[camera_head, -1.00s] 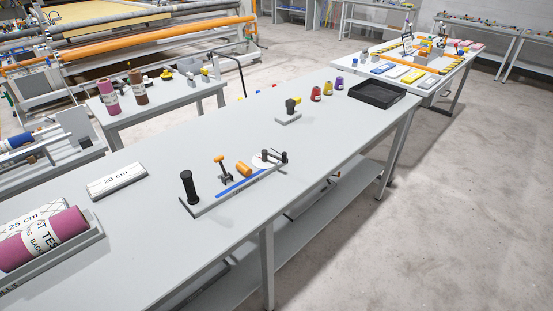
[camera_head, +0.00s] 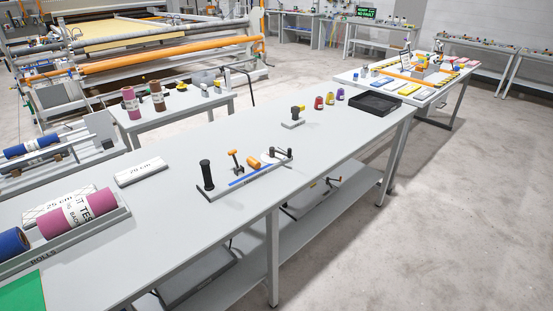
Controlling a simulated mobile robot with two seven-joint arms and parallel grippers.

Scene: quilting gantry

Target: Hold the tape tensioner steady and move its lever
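The tape tensioner (camera_head: 243,181) lies on the long grey table as a narrow grey base with a blue strip. A black upright handle (camera_head: 206,174) stands at its near left end. A pale disc with dark posts (camera_head: 275,155) is at the far right end. Neither of my grippers shows in the view, and nothing touches the tensioner.
The long table (camera_head: 170,225) has clear room around the tensioner. A white block marked 20 cm (camera_head: 141,171) lies to its left. A roll tray (camera_head: 65,236) is at the near left. A small yellow-and-black tool (camera_head: 295,117), coloured spools (camera_head: 329,99) and a black tray (camera_head: 375,104) stand farther back.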

